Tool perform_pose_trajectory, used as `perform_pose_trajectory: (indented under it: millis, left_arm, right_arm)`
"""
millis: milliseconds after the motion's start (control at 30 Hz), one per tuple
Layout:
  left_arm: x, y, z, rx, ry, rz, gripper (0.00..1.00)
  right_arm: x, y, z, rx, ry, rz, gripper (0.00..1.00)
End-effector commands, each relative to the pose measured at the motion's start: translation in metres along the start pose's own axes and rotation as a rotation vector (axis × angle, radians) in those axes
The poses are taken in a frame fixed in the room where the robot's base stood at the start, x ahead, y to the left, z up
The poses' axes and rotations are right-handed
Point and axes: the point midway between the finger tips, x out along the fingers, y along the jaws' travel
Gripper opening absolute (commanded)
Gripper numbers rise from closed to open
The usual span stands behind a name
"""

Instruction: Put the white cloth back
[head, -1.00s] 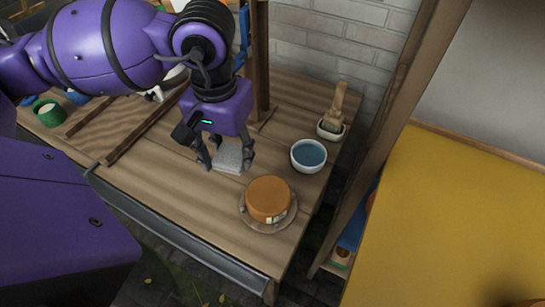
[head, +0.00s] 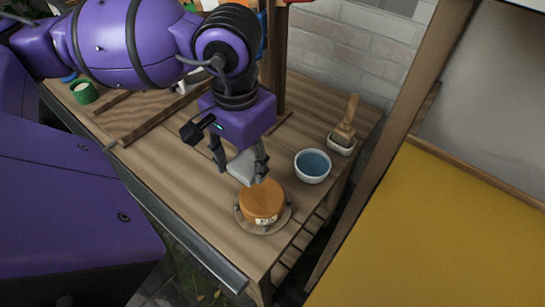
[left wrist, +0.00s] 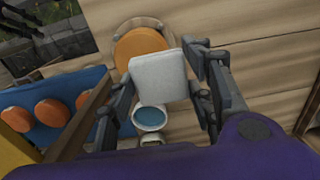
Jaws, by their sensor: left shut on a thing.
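The white cloth (head: 243,168) is a folded pale square between the fingers of my left gripper (head: 240,170). My left gripper is shut on it, just behind and left of the orange round (head: 262,198) in the head view. In the left wrist view the cloth (left wrist: 158,77) hangs between the fingers and covers part of the orange round (left wrist: 138,45). It looks held above the counter; the exact gap cannot be told. My right gripper is not in view.
The orange round sits on a round plate (head: 281,222). A white bowl of blue liquid (head: 312,165) and a wooden brush (head: 347,120) in a small holder stand to the right. A wooden post (head: 273,70) rises behind my gripper. Bare counter (head: 190,205) lies left of the plate.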

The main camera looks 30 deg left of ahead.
Motion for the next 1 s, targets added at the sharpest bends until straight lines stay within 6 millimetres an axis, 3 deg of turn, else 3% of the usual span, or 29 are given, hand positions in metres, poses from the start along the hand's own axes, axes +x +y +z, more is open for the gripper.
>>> perform_pose_trajectory:
  millis: [300, 500, 833, 1000]
  left_arm:
    - [0.033, -0.021, -0.075, -0.004, 0.000, 0.002, 0.23]
    - [0.071, -0.030, -0.102, -0.003, -0.002, 0.000, 0.23]
    - [0.096, -0.035, -0.121, -0.003, -0.002, -0.001, 0.23]
    - [0.120, -0.035, -0.119, -0.002, -0.003, 0.000, 0.23]
  right_arm:
    - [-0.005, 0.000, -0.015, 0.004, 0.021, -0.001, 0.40]
    - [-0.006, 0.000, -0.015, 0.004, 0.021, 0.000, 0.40]
    - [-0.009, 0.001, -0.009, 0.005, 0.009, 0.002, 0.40]
    - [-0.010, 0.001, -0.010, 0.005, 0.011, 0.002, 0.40]
